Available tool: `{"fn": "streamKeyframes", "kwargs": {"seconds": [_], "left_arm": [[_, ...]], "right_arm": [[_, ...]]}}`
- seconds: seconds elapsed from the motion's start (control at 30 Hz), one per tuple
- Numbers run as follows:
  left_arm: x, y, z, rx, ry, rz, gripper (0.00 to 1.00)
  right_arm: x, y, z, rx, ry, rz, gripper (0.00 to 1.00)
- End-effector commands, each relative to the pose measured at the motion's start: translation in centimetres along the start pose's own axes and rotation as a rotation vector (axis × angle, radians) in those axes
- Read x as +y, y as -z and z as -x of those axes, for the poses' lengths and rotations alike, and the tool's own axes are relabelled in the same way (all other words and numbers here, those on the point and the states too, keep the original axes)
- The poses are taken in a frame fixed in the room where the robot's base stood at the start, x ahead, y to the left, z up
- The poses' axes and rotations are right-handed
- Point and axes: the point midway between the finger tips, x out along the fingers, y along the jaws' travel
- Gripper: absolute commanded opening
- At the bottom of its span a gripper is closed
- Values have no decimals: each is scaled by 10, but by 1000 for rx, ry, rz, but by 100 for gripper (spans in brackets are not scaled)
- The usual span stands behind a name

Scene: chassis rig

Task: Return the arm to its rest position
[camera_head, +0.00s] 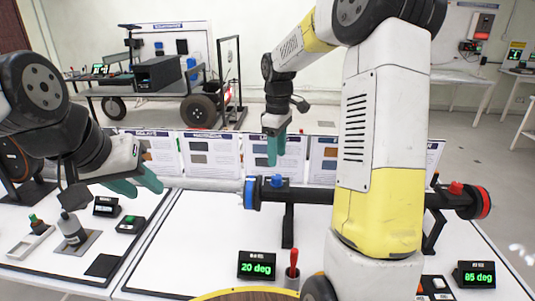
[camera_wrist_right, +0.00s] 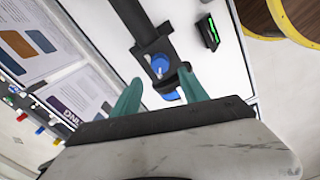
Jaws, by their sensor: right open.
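My right gripper (camera_head: 275,160) hangs fingers-down above the dark horizontal axle (camera_head: 310,195), just behind its blue knob (camera_head: 277,181). Its teal fingers are apart and empty, also in the right wrist view (camera_wrist_right: 160,92), where the blue knob (camera_wrist_right: 159,66) shows beyond them. The rest of my right arm, yellow and white, rises across the middle right of the head view. My left gripper (camera_head: 148,192) is at the left, with teal fingers close to a light grey bar (camera_head: 205,184). Whether its fingers are closed on anything cannot be told.
The axle has a blue-ringed left end (camera_head: 250,193) and a red-ringed right end (camera_head: 485,203) with a red knob (camera_head: 456,188). Displays read 20 deg (camera_head: 257,266) and 85 deg (camera_head: 476,274). A red-handled tool (camera_head: 293,262) stands upright. Panels (camera_head: 210,155) line the back edge.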

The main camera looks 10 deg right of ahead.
Motion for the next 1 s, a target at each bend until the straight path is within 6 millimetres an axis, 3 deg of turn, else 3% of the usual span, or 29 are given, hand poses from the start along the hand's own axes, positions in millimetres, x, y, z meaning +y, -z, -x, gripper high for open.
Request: {"fn": "streamKeyframes", "kwargs": {"seconds": [0.17,0.33,0.5,0.7,0.9,1.0], "left_arm": [[0,0,0,0,0,0,36],[0,0,0,0,0,0,36],[0,0,0,0,0,0,36],[0,0,0,0,0,0,36],[0,0,0,0,0,0,36],[0,0,0,0,0,0,36]], "right_arm": [[-1,-1,2,3,-3,-5,52],[-21,-13,28,42,-45,-89,52],[-68,-40,68,147,-109,-280,52],[-128,-77,94,310,-145,-524,52],[-180,-106,97,478,-129,-740,52],[-196,-115,94,538,-112,-813,52]]}}
